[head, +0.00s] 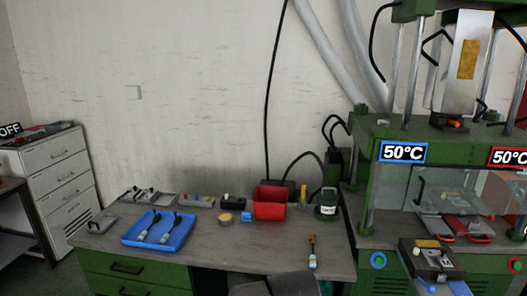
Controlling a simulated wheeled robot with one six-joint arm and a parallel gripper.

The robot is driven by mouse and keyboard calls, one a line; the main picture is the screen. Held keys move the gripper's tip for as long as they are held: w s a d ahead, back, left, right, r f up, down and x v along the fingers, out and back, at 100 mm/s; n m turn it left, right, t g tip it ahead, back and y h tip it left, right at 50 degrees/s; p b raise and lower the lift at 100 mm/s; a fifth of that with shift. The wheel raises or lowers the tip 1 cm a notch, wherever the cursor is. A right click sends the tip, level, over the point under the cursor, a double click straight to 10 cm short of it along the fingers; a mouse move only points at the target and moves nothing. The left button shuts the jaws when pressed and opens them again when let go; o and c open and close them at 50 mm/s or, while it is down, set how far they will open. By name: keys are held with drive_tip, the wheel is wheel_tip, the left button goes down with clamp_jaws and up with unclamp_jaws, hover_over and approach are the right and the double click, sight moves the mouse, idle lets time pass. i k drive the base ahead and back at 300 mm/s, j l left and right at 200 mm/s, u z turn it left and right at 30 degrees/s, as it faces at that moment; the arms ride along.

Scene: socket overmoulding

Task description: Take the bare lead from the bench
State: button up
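A blue tray (183,240) lies on the left part of the bench (225,258). In it lie two short dark leads with pale ends, a left one (149,227) and a right one (171,229). They are too small for me to tell whether either has a bare end. A slim item with an orange-brown top and a pale lower end (312,252) lies near the bench's front right; I cannot tell what it is. My gripper is not in view.
A red bin (270,203), a small yellow-topped tub (225,219) and a labelled jar (327,203) stand along the back. A green press (350,160) with 50°C signs is at right. A dark grey shape (280,286) cuts into the bottom edge. The middle bench top is clear.

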sight(312, 261)
drive_tip(key=k+u, duration=0.15)
drive_tip(key=i+z, duration=0.25)
drive_tip(key=i, duration=0.35)
drive_tip(key=i+j+z, duration=0.25)
drive_tip(key=i, duration=0.3)
drive_tip(key=i+l, duration=0.05)
